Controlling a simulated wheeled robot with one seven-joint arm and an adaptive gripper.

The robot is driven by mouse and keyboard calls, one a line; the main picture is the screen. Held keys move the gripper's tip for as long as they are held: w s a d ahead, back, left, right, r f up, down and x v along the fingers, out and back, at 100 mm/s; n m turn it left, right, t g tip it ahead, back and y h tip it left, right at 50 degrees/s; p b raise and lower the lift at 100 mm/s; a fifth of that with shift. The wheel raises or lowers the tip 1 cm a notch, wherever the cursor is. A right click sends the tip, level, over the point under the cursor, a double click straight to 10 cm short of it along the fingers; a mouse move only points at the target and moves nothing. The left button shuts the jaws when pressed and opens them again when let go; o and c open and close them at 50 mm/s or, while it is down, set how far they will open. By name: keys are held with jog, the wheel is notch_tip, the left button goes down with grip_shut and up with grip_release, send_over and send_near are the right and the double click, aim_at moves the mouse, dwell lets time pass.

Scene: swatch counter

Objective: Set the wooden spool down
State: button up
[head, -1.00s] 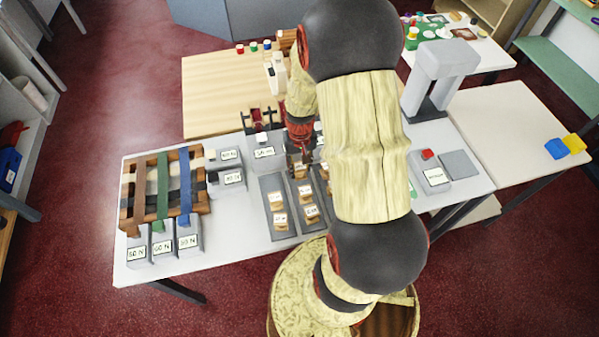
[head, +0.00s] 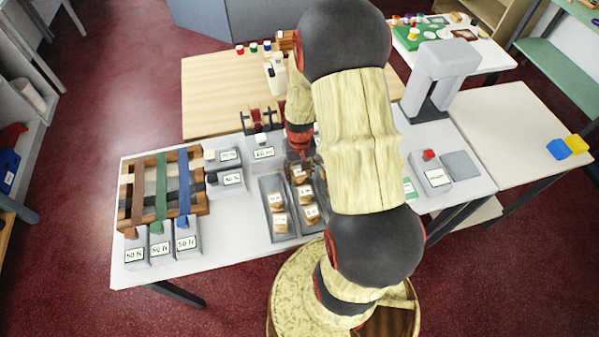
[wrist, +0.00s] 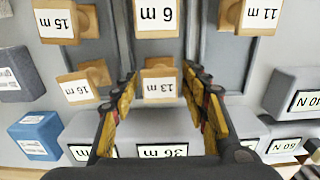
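The wooden spool (wrist: 160,84), a pale block with a white label, sits between my fingers in the wrist view. It appears to be down in the middle grey tray (wrist: 124,40), in line with another labelled spool (wrist: 157,18). My gripper (wrist: 160,74) straddles it, with a narrow gap showing on each side, so the fingers look open. In the head view my gripper (head: 299,163) is low over the far end of a tray (head: 318,222), partly hidden by my arm. Contact under the spool is not clearly visible.
Other spools stand close by on both sides, one (wrist: 80,86) left and one (wrist: 249,15) right in the wrist view. Grey labelled blocks (wrist: 170,146) lie beyond the tray end. A strap rack (head: 140,192) stands at the table's left.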

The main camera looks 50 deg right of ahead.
aim_at(299, 172)
jog(key=shift+o, duration=0.2)
jog(key=shift+r, duration=0.1)
jog(key=w+a+r+n+t+p, duration=0.1)
jog(key=a+r, duration=0.2)
jog(key=r, duration=0.7)
jog(key=w+a+r+n+p, duration=0.1)
jog(key=a+r+p, duration=0.1)
jog(key=r, duration=0.8)
jog(key=s+a+r+n+t, duration=0.2)
jog(key=s+a+r, duration=0.2)
jog(key=a+r, duration=0.4)
jog(key=s+a+r+n+t, duration=0.2)
jog(key=s+a+r, duration=0.3)
jog(key=a+r, duration=0.4)
jog(key=shift+s+a+r+t, duration=0.3)
jog(key=shift+a, duration=0.05)
